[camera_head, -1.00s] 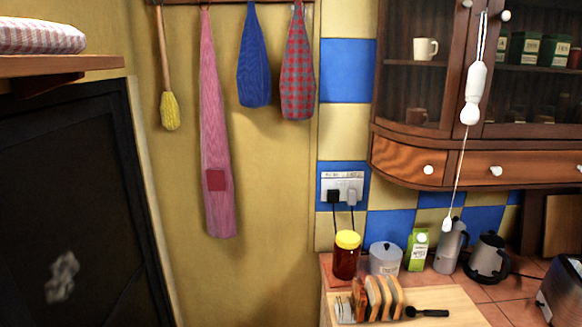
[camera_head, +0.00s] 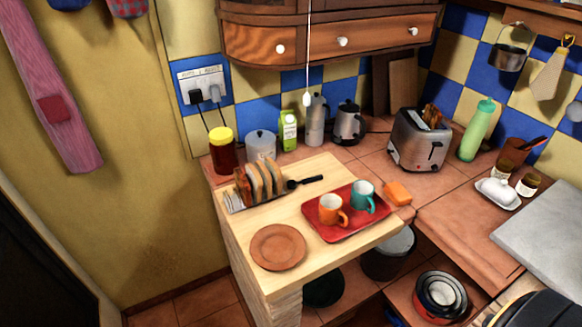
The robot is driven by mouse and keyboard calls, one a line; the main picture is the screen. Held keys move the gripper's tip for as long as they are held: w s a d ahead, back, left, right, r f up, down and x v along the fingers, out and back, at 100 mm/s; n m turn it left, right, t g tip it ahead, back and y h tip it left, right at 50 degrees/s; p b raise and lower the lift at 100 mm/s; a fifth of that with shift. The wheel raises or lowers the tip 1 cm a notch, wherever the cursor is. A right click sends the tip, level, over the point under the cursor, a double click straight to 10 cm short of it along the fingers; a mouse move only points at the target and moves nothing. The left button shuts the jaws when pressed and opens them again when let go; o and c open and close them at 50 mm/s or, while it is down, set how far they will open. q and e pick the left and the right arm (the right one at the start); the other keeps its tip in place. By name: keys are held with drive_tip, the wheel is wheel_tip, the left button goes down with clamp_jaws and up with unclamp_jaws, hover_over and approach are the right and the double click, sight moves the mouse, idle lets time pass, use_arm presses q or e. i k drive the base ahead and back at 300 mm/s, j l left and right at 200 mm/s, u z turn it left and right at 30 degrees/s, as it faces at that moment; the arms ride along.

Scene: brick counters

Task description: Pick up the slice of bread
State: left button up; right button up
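Several slices of bread (camera_head: 264,178) stand upright side by side in a rack at the back left of the pale wooden board (camera_head: 290,215). More browned bread (camera_head: 432,115) shows at the top of the silver toaster (camera_head: 419,142) on the counter to the right. Neither of my grippers is in view, so nothing is seen touching the bread.
A brown plate (camera_head: 278,248) lies at the board's front left. A red tray (camera_head: 345,232) holds an orange mug (camera_head: 331,209) and a teal mug (camera_head: 362,195). A black-handled utensil (camera_head: 305,182) lies beside the bread. A jar (camera_head: 222,155) and canisters stand behind.

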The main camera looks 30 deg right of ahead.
sight(432, 112)
drive_tip(key=z, duration=1.75)
drive_tip(key=u, duration=1.2)
drive_tip(key=i+l+u, duration=0.15)
drive_tip(key=l, duration=0.25)
drive_tip(key=l+u, duration=0.1)
drive_tip(key=l, duration=0.25)
